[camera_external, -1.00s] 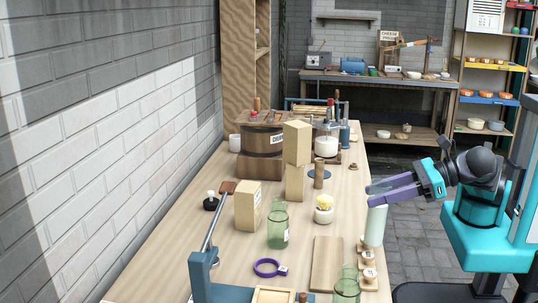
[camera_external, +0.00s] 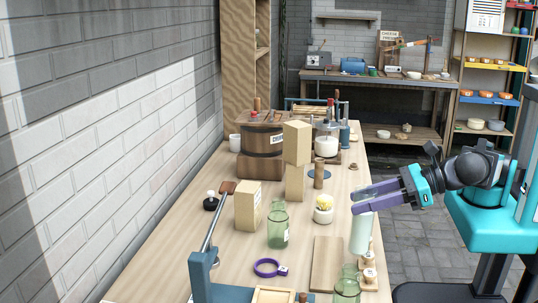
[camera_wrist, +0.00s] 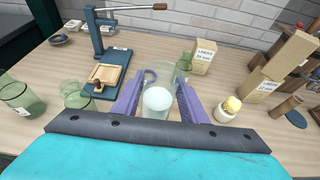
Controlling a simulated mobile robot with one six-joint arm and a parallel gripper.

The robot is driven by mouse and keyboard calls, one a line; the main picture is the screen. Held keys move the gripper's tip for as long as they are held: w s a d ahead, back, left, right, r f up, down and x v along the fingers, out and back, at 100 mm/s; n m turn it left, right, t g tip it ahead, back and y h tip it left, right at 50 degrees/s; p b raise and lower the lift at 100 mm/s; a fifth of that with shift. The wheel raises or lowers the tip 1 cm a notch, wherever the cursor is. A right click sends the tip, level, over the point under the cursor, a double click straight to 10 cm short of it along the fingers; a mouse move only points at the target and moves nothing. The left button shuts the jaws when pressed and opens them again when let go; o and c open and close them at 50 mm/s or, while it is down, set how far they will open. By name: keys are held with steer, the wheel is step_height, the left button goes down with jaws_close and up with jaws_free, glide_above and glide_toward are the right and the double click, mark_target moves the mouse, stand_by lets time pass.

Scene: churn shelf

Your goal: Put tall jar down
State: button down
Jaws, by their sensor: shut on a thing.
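The tall jar (camera_external: 361,233) is a pale green, translucent cylinder. It stands upright between the purple fingers of my gripper (camera_external: 354,201), near the table's right edge. My gripper is shut on its upper part. The wooden table (camera_external: 187,238) lies below and to the left.
A white pot with yellow contents (camera_external: 323,213) and a green glass jar (camera_external: 278,229) stand to the left. Another green jar (camera_external: 347,287) is in front.

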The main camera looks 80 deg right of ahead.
steer(key=shift+w+a+p, duration=0.35)
steer(key=shift+w+p, duration=0.15)
steer(key=shift+p, duration=3.4)
steer(key=w+a+p, duration=0.2)
steer(key=w+a, duration=0.2)
steer(key=w, duration=0.1)
steer(key=shift+w+a+f, duration=0.25)
steer(key=shift+w+f, duration=0.05)
steer(key=shift+f, duration=0.15)
steer(key=shift+w+a+f+p, duration=0.15)
steer(key=shift+f+p, duration=0.1)
steer(key=shift+f, duration=0.65)
steer(key=shift+w+a+f+p, duration=0.15)
steer(key=shift+f+p, duration=0.1)
steer(key=shift+f, duration=0.8)
steer(key=c, duration=1.1)
jaws_free()
steer(key=shift+r, duration=0.2)
steer(key=b+v, duration=0.2)
steer(key=v, duration=1)
